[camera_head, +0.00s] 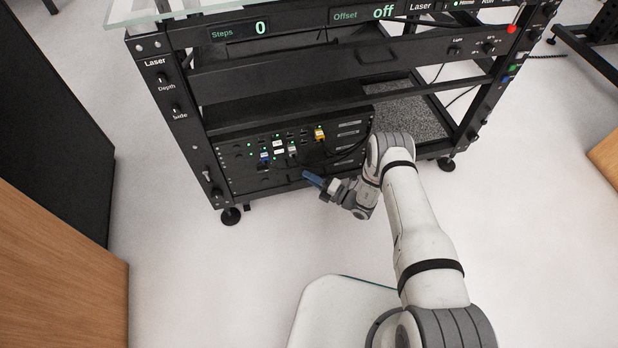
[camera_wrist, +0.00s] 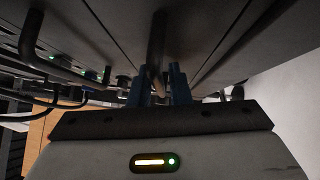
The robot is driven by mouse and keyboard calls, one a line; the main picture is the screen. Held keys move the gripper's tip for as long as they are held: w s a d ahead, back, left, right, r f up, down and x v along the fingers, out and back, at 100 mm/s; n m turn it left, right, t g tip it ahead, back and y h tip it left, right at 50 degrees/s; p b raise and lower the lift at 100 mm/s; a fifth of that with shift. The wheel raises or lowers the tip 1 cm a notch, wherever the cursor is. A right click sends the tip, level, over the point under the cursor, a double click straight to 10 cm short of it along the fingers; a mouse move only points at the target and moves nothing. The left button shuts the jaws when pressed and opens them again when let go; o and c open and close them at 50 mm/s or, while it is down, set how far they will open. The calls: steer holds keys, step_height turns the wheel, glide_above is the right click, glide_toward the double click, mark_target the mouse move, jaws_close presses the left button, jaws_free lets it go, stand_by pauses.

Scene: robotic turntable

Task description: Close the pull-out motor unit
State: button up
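The motor unit (camera_head: 238,163) is a black box with cables, green lights and small connectors on its front panel. It sits low in the left part of the black rack; how far it stands out is hard to judge. My gripper (camera_head: 314,180) is at the panel's lower edge, with its blue fingers pointing at it. In the wrist view, a dark bar handle (camera_wrist: 157,45) runs between the two fingers of my gripper (camera_wrist: 160,84). The fingers lie close on both sides of it; whether they press on it is unclear.
The rack (camera_head: 185,115) has control panels above and a speckled shelf (camera_head: 408,115) right of the unit. Cables (camera_wrist: 45,85) hang near the fingers at left in the wrist view. Wooden cabinets (camera_head: 60,270) stand at left; the pale floor (camera_head: 220,275) in front is clear.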

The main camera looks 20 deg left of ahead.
steer(key=p+v, duration=0.1)
steer(key=v, duration=0.6)
steer(key=shift+d, duration=0.2)
steer(key=shift+s+f, duration=0.1)
